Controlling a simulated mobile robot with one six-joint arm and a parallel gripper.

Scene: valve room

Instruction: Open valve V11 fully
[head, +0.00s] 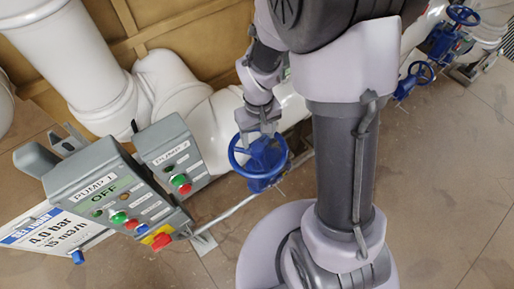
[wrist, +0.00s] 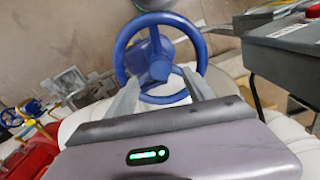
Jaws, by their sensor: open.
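A blue handwheel valve (head: 260,158) stands on the white pipe near the middle of the head view. No label reading V11 is legible on it. In the wrist view the wheel (wrist: 160,69) is straight ahead, with its round rim, spokes and hub in sight. My gripper (head: 265,130) is at the wheel's upper edge in the head view. In the wrist view my gripper (wrist: 162,75) is open, its two fingers apart on either side of the lower part of the wheel. Nothing is clamped between them. I cannot tell whether the fingers touch the rim.
The grey PUMP 1 box (head: 110,185) and PUMP 2 box (head: 172,155) stand left of the wheel. Other blue valves (head: 415,75) sit on the pipe at right. A red object (wrist: 25,158) is at lower left in the wrist view. Floor at right is clear.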

